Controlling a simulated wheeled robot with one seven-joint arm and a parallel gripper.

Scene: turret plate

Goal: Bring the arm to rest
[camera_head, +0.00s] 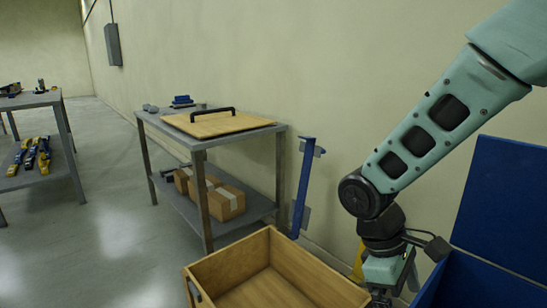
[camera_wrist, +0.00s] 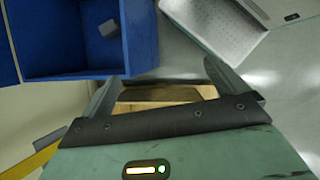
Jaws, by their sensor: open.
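My arm (camera_head: 425,140) is pale green with dark joints and reaches down from the upper right in the head view. My gripper shows in the wrist view (camera_wrist: 161,76) with its two grey fingers spread wide. Nothing is held between them. In the head view the gripper is at the bottom edge, partly cut off, just right of an open wooden crate (camera_head: 228,256). Part of a wooden thing (camera_wrist: 165,94) shows beyond the fingers in the wrist view; I cannot tell whether it is the crate.
A blue bin (camera_head: 480,283) with a raised panel is close on the right; a blue container holding a small grey block shows in the wrist view (camera_wrist: 75,65). A grey shelf table (camera_head: 160,122) bears a handled wooden board. A blue post (camera_head: 303,190) stands by the wall.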

